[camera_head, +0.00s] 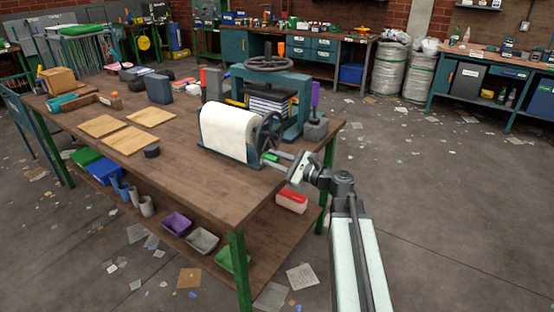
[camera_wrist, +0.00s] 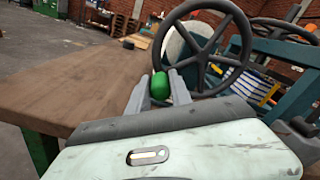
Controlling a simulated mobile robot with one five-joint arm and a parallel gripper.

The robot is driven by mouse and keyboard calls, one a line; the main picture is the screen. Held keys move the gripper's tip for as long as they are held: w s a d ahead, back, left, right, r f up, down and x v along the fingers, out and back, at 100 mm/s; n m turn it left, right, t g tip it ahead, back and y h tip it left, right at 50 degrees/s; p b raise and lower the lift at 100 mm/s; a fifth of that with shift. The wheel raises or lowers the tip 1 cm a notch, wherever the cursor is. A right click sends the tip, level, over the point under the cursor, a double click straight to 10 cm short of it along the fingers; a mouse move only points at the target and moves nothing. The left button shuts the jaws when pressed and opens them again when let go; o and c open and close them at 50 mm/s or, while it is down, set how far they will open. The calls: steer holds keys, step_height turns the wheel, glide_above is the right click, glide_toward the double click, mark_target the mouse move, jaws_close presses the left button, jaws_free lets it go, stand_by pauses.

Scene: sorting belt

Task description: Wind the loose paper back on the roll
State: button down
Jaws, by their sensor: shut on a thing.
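The white paper roll (camera_head: 228,128) sits in a dark blue-green stand on the workbench's right part. Its paper runs smoothly down the front; I cannot make out a separate loose end. A dark spoked handwheel (camera_head: 267,132) is at the roll's right end; it fills the upper middle of the wrist view (camera_wrist: 203,48). A green handle knob (camera_wrist: 160,85) is at the wheel's lower left rim there. My gripper (camera_head: 275,158) reaches in from the right. Its fingers are shut on the green knob, one on each side. The roll is mostly hidden behind the wheel in the wrist view.
A blue-green press (camera_head: 301,90) with a wheel on top stands close behind the roll. Wooden boards (camera_head: 125,139) and a dark round piece (camera_head: 152,151) lie left on the workbench (camera_head: 205,184). Open floor with scattered paper scraps is on the right.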

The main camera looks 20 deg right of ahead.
steer(key=shift+s+a+r+m, duration=0.1)
steer(key=shift+s+r+m, duration=0.1)
steer(key=shift+m, duration=0.2)
steer(key=c, duration=1.2)
jaws_free()
steer(key=shift+o, duration=0.2)
steer(key=shift+s, duration=0.1)
steer(key=v, duration=0.7)
steer(key=shift+s, duration=0.3)
